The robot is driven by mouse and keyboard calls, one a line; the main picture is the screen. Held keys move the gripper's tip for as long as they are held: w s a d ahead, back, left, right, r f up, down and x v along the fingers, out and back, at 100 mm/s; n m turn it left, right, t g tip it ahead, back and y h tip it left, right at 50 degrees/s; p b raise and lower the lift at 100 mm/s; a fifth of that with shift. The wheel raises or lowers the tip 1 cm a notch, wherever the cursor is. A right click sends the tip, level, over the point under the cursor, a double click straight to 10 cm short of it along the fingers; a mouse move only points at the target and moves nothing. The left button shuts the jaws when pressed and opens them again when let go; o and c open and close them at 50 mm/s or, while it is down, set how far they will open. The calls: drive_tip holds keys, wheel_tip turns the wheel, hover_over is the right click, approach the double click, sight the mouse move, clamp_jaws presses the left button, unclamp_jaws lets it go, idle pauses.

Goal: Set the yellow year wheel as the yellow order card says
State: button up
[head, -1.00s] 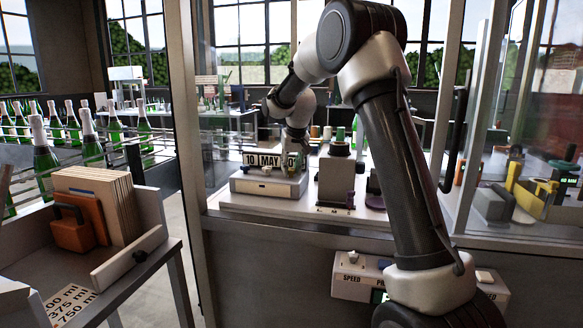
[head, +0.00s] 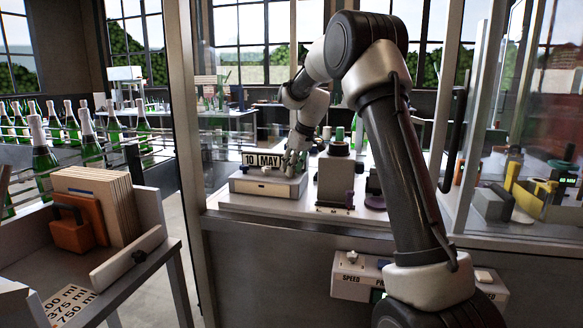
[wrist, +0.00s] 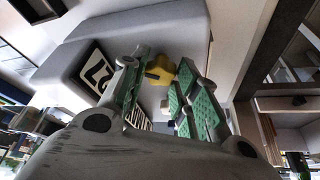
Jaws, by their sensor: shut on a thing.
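The dating unit (head: 266,187) is a pale box on the bench inside the enclosure, with white windows on top reading 10 and MAY. My gripper (head: 292,164) reaches down at its right end and covers the year window. In the wrist view my gripper (wrist: 161,64) has its green-padded fingers closed around a yellow knob (wrist: 159,72), which I take to be the year wheel's. A tilted black-framed number plate (wrist: 97,72), seemingly 27, lies left of the fingers. I cannot make out the yellow order card in these views.
A grey block machine with a dark-topped knob (head: 338,180) stands just right of the dating unit. A glass door with a black handle (head: 456,125) is on the right. Green bottles (head: 88,140) line the left. A side table holds an orange block (head: 72,228).

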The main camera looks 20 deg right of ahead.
drive_tip(key=shift+d+n+g+y, duration=0.1)
drive_tip(key=shift+n+g+y, duration=0.25)
drive_tip(key=shift+n, duration=0.75)
drive_tip(key=o, duration=1)
drive_tip(key=v, duration=1.2)
